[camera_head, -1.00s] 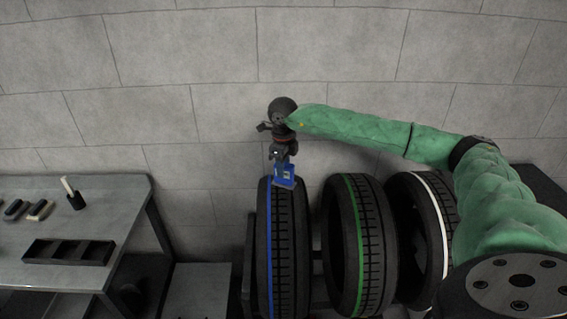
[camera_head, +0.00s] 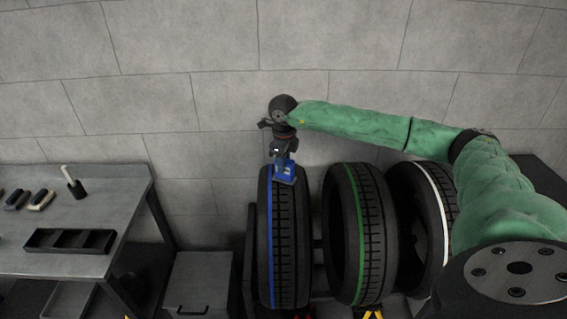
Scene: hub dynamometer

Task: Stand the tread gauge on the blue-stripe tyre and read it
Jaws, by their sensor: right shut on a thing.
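The blue-stripe tyre (camera_head: 290,240) stands upright in the middle of the head view, its blue line running down the tread. The tread gauge (camera_head: 285,171) is a small blue block with a pale face, at the top of this tyre. My right gripper (camera_head: 284,157) points down and is shut on the gauge. The gauge's lower edge overlaps the top of the tread in the picture; I cannot tell whether it touches. Its reading is too small to make out. My left gripper is not in view.
A green-stripe tyre (camera_head: 373,240) and a white-stripe tyre (camera_head: 436,215) stand to the right. At left a grey table (camera_head: 120,200) holds a black tray (camera_head: 70,241), a cup with a pale stick (camera_head: 76,188) and several small blocks. A grey box (camera_head: 199,285) stands between table and tyres.

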